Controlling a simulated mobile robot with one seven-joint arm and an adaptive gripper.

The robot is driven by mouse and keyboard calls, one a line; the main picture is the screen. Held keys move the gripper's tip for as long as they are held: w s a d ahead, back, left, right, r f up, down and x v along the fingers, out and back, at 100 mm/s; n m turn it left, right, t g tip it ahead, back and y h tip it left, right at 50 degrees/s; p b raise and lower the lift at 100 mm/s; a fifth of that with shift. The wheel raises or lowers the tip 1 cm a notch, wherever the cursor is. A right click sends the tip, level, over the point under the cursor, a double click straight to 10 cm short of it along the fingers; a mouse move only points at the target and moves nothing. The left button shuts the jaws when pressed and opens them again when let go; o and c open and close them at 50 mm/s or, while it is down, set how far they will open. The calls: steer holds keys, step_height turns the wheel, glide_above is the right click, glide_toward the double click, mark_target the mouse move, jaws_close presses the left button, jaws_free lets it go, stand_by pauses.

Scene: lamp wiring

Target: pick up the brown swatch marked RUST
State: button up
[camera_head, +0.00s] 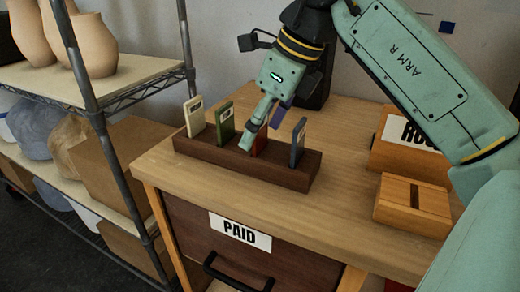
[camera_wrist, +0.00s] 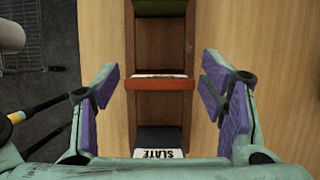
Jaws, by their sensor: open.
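A red-brown swatch (camera_head: 262,144) stands in a dark wooden rack (camera_head: 225,153) on the desk; my gripper partly hides it in the head view. In the wrist view the swatch (camera_wrist: 160,84) is seen edge-on, with a pale label strip too thin to read. My gripper (camera_head: 265,122) points down over the rack, open and empty. In the wrist view its purple-padded fingers (camera_wrist: 162,92) are spread wide on the left and right of the swatch, apart from it.
A slate swatch (camera_head: 298,141), a green swatch (camera_head: 225,121) and a cream swatch (camera_head: 195,116) stand in the same rack. A slotted wooden box (camera_head: 413,203) and a larger labelled box (camera_head: 400,155) are at right. A wire shelf (camera_head: 130,85) is at left.

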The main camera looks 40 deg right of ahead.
steer(key=shift+w+a+f, duration=0.1)
steer(key=shift+w+f, duration=0.05)
steer(key=shift+f, duration=0.2)
steer(key=shift+r, duration=0.1)
steer(key=shift+c, duration=0.6)
steer(key=c, duration=1.1)
